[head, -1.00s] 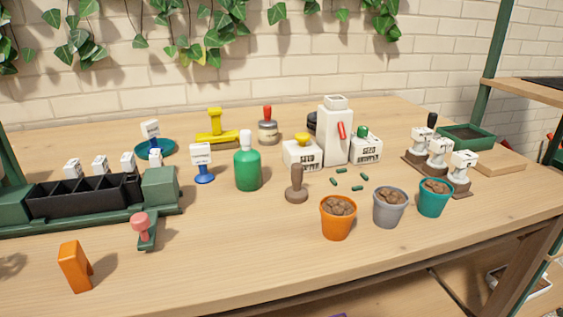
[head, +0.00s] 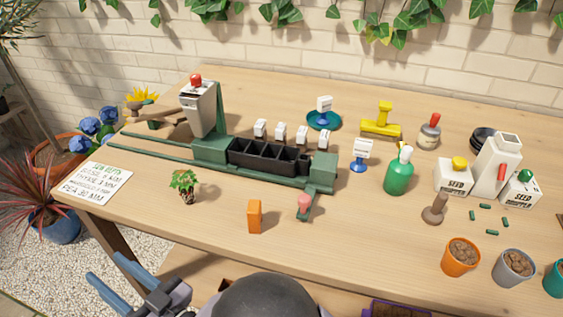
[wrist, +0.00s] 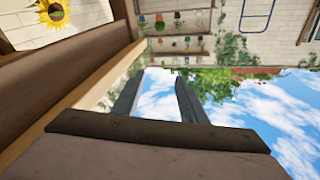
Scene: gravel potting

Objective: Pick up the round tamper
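The round tamper (head: 434,209) is a brown wooden stamp with an upright handle on a round foot. It stands on the table right of centre in the head view, behind the orange pot (head: 461,257). My gripper (head: 104,271) is at the lower left of the head view, off the table's front edge and far from the tamper. Its two blue-grey fingers are apart with nothing between them. The wrist view shows the fingers (wrist: 157,82) spread against sky and shelves; the tamper is not in that view.
The bench (head: 370,240) has free room at front centre. An orange block (head: 254,216), a small plant (head: 185,186) and a green rig with black bins (head: 268,157) stand left of the tamper. A green bottle (head: 399,172), white canisters (head: 492,165) and green pellets surround it.

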